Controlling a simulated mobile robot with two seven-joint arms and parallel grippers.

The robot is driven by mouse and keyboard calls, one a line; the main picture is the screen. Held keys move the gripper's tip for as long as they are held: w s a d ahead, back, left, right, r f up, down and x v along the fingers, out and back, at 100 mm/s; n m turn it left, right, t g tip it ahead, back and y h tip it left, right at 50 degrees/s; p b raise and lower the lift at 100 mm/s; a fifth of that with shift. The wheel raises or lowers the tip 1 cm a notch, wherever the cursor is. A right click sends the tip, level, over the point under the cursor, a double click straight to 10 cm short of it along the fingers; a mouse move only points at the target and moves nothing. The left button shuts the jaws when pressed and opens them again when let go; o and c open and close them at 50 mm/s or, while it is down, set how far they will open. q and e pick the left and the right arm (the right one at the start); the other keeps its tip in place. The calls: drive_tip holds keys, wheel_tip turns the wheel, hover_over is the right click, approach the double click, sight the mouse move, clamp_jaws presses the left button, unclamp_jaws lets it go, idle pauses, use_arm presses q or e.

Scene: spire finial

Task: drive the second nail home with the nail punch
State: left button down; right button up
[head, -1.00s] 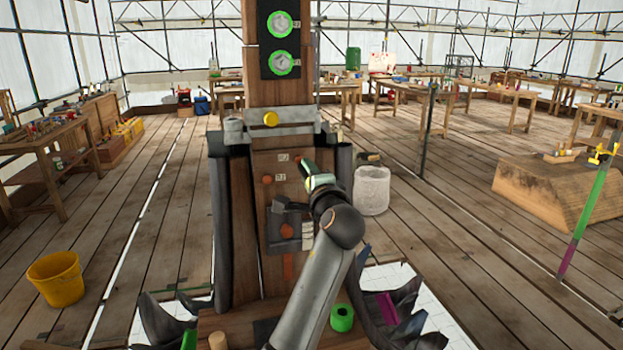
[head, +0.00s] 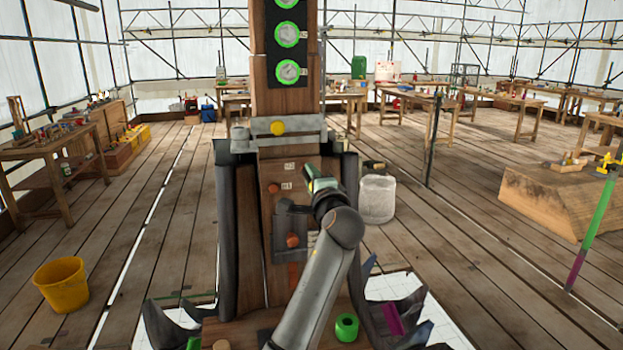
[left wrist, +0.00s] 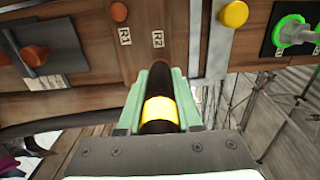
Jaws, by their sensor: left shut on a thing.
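My left gripper (head: 314,180) is in front of the wooden post (head: 252,205), its green fingers shut on the nail punch (left wrist: 160,110). In the left wrist view the punch is a black rod with a yellow band, its far end toward the wood beside the R2 label (left wrist: 157,40). I cannot tell whether its tip touches anything; any nail there is hidden behind it. An orange-red round head (head: 273,188) sits by the R1 label; it also shows in the left wrist view (left wrist: 119,11). My right gripper is out of view.
A grey metal band with a yellow disc (head: 278,128) crosses the post above. A dark plate with an orange disc (head: 292,240) is below. Dark upright pieces flank the post.

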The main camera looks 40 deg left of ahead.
use_arm(q)
drive_tip(key=shift+w+a+r, duration=0.15)
drive_tip(key=shift+a, duration=0.05)
drive_tip(key=shift+x, duration=1.1)
drive_tip(key=shift+a+r, duration=0.1)
drive_tip(key=shift+a, duration=0.05)
drive_tip(key=shift+s+d, duration=0.2)
drive_tip(key=shift+d, duration=0.2)
drive_tip(key=shift+v, duration=3)
